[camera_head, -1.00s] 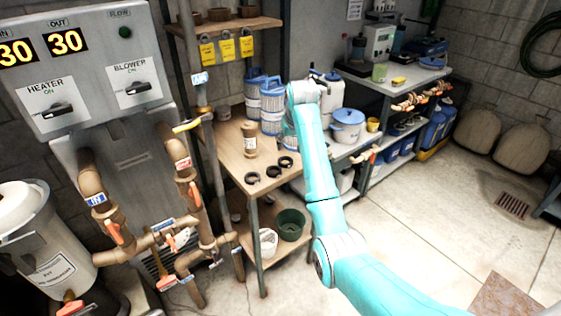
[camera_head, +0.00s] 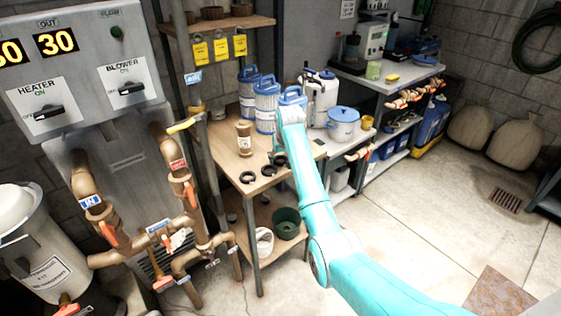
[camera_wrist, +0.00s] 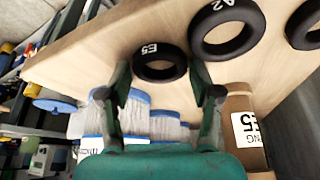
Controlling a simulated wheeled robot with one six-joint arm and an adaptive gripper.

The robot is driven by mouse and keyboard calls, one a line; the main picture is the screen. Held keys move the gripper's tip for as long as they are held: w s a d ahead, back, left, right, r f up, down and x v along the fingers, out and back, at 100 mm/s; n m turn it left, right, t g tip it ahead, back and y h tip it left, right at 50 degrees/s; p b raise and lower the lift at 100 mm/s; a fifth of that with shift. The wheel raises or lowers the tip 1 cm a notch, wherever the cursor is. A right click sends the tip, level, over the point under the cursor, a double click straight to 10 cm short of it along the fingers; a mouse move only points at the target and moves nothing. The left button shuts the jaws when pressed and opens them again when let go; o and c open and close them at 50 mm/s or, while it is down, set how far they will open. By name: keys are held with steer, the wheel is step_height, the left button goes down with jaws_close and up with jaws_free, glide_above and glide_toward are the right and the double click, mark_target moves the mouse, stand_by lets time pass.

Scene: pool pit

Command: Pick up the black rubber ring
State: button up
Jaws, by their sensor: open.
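Several black rubber rings lie on the wooden bench top. In the wrist view one ring marked E5 (camera_wrist: 160,61) lies between the fingers of my open, empty gripper (camera_wrist: 161,82). A ring marked A2 (camera_wrist: 227,26) lies beside it, and a third ring (camera_wrist: 307,24) is cut by the right edge. In the head view two rings show clear, a left one (camera_head: 247,177) and a middle one (camera_head: 268,170). Another dark ring (camera_head: 280,160) is partly hidden by my arm's end. Whether the fingers touch the E5 ring I cannot tell.
A brown labelled jar (camera_head: 244,138) stands on the bench (camera_head: 228,160) near the rings. Blue-and-white filter cartridges (camera_head: 266,105) and a white-and-blue pot (camera_head: 342,124) stand behind and to the right. Pipes (camera_head: 180,185) rise at the left. Open floor lies at the right.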

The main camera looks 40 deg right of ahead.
steer(key=shift+f, duration=0.1)
steer(key=c, duration=0.5)
